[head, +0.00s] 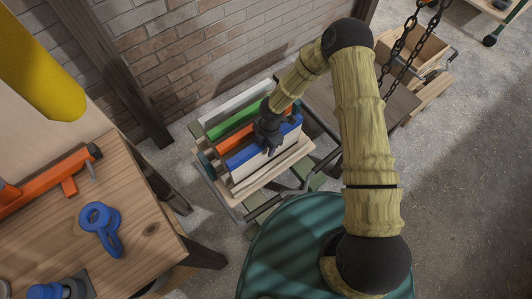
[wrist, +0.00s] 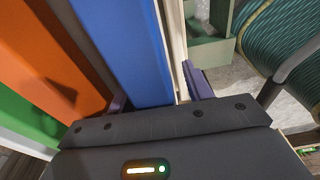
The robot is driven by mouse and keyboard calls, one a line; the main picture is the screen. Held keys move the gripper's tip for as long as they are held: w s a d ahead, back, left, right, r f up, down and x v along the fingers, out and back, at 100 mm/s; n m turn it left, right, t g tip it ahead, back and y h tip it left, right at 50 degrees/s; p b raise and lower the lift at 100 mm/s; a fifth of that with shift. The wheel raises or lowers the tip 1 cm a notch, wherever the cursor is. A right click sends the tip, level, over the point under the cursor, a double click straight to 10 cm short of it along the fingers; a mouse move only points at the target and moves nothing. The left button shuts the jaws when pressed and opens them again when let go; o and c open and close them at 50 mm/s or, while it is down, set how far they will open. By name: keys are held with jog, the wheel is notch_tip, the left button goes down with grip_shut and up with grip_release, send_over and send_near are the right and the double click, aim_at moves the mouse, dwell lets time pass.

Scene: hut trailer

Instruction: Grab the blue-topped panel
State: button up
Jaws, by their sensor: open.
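The blue-topped panel (head: 243,157) stands on edge in a wooden rack, nearest the front of the upright panels. In the wrist view its blue top (wrist: 133,50) runs away from my gripper (wrist: 155,92). My gripper (head: 271,147) is open, with one dark finger on each side of the blue panel. The left finger shows between the blue and orange panels, and the right finger shows outside the pale edge. The fingertips are low beside the panel; I cannot tell whether they touch it.
An orange-topped panel (wrist: 52,50), a green-topped one (wrist: 28,122) and a white one stand behind. A green hose reel (wrist: 275,40) is right of the rack in the wrist view. A workbench (head: 140,225) with tools stands at left. A brick wall is behind.

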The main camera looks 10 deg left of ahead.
dwell(0.3)
grip_shut()
jog(key=shift+a+r, duration=0.1)
dwell(1.2)
